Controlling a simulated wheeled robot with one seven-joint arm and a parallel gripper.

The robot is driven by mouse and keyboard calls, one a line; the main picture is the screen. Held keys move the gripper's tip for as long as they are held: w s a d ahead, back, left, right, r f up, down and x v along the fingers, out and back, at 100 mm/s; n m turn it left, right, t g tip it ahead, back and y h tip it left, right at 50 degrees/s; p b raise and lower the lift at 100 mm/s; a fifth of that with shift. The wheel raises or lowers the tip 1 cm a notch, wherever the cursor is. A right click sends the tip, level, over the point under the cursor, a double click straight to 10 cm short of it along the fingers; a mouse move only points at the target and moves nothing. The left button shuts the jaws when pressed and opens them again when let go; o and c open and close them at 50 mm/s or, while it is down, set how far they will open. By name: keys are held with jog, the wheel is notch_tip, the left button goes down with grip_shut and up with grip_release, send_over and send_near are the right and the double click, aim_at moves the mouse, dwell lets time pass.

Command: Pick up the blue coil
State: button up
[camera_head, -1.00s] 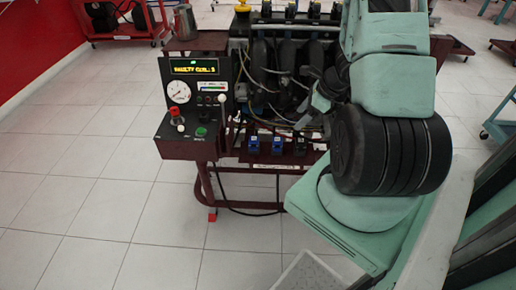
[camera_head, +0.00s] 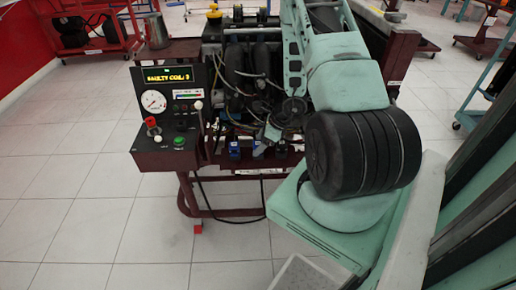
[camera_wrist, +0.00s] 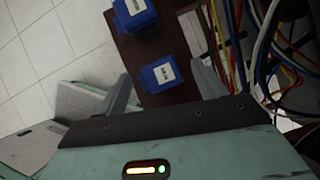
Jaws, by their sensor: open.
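Blue coils stand in a row on the dark red shelf of the engine trainer. One blue coil (camera_head: 234,149) shows clearly at the left of the row in the head view; a black one (camera_head: 281,149) is at the right. My gripper (camera_head: 268,137) is over the row and partly hides the middle coil. In the wrist view, a blue coil with a white label (camera_wrist: 163,75) appears between the two open fingers of my gripper (camera_wrist: 162,80), and another blue coil (camera_wrist: 136,17) lies beyond it. I cannot tell whether the fingers touch the nearer coil.
A control panel (camera_head: 165,108) with a gauge and a lit "FAULTY COIL: 3" display stands left of the coils. Coloured wires (camera_wrist: 275,45) run close to the right finger. Engine parts rise behind the shelf. The floor at left is clear.

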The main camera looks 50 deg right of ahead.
aim_at(259, 143)
jog(key=x, duration=0.3)
jog(key=shift+w+f, duration=0.1)
jog(key=shift+f, duration=0.15)
jog(key=c, duration=0.9)
jog(key=shift+c, duration=0.2)
jog(key=shift+d+r, duration=0.1)
jog(key=shift+d, duration=0.05)
